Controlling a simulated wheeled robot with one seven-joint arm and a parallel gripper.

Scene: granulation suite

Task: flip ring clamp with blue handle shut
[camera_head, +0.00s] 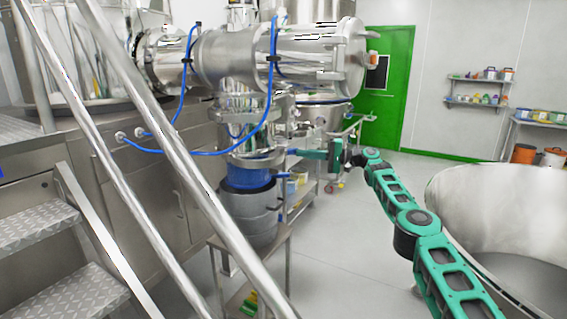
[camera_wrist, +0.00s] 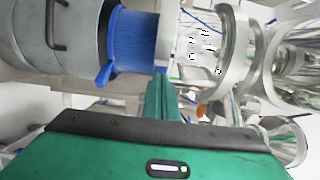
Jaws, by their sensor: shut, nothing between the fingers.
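A silver ring clamp (camera_head: 256,160) sits around the neck just above a blue sleeve (camera_head: 247,178). In the wrist view the sleeve (camera_wrist: 137,40) lies between a grey drum (camera_wrist: 60,30) and the pale metal ring (camera_wrist: 172,35). A blue lever (camera_wrist: 104,76) sticks out from the sleeve's drum-side edge; I cannot tell whether it belongs to the clamp. My gripper (camera_head: 291,152) is shut and empty, to the right of the ring. In the wrist view my fingertips (camera_wrist: 160,77) point at the ring's edge; I cannot tell whether they touch. They partly hide that edge.
The drum (camera_head: 250,215) stands on a small metal stand (camera_head: 280,248). Steel handrails (camera_head: 165,130) and steps (camera_head: 40,230) fill the left. A large round steel vessel (camera_head: 500,190) is at the right. The floor between is clear.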

